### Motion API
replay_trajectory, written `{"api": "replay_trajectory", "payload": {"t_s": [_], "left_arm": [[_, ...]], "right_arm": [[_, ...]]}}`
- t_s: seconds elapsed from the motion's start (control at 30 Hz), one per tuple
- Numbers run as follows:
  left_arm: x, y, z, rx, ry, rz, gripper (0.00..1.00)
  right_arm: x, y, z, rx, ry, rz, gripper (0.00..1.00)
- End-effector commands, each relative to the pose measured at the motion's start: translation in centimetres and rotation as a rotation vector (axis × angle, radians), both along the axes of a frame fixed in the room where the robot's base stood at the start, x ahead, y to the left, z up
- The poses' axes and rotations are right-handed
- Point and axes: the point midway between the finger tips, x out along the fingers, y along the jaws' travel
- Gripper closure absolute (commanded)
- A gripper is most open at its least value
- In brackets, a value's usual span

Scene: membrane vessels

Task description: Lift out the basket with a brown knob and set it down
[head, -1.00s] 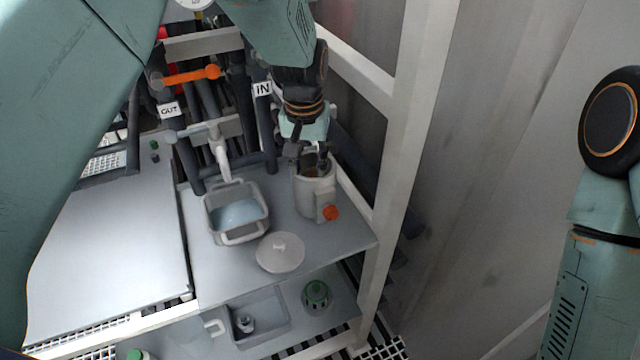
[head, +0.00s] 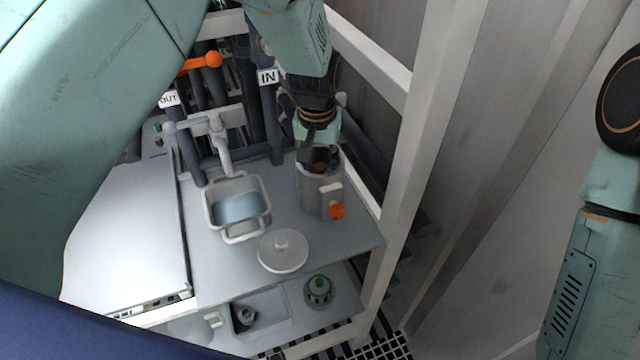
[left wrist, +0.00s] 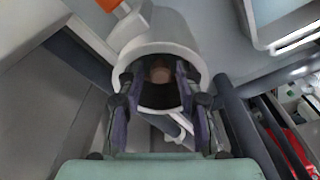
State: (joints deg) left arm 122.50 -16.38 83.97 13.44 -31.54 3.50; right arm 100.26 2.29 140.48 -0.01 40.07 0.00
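A grey cylindrical vessel (head: 310,196) with an orange knob on its side stands on the bench, with its top open. Inside it, the brown knob (left wrist: 160,73) of the basket shows in the left wrist view; the rest of the basket is hidden in the dark inside. My left gripper (head: 318,168) points down into the vessel's mouth. In the left wrist view its fingers (left wrist: 158,82) are spread, one on each side of the brown knob, with gaps visible between. My right arm stands at the right edge of the head view; its gripper is out of sight.
A round grey lid (head: 283,252) lies on the bench (head: 225,262) in front of the vessel. A square basin (head: 262,208) with bluish liquid stands left of it under a tap. A green-topped item (head: 319,289) and a tray (head: 283,300) are on the lower shelf. A white post (head: 408,150) rises at right.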

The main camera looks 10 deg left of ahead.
Motion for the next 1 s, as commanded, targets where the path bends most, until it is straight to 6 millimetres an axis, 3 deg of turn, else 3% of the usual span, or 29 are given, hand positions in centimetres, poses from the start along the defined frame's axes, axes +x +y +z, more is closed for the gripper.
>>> {"api": "replay_trajectory", "payload": {"t_s": [0.1, 0.4, 0.8, 1.0], "left_arm": [[0.15, -0.01, -1.19, -0.001, -0.001, 0.001, 0.65], [0.36, -0.05, -1.47, 0.0, -0.001, 0.001, 0.66], [0.55, -0.06, -1.48, -0.001, -0.002, 0.001, 1.0], [0.58, -0.06, -1.42, 0.0, -0.003, 0.001, 1.0]], "right_arm": [[0.14, 0.0, -0.19, 0.0, -0.003, 0.0, 0.6], [0.08, 0.0, -0.15, 0.0, -0.002, 0.0, 0.6], [0.15, 0.0, -0.18, 0.0, -0.004, 0.0, 0.6], [0.11, 0.0, -0.16, 0.0, -0.003, 0.0, 0.6]]}}
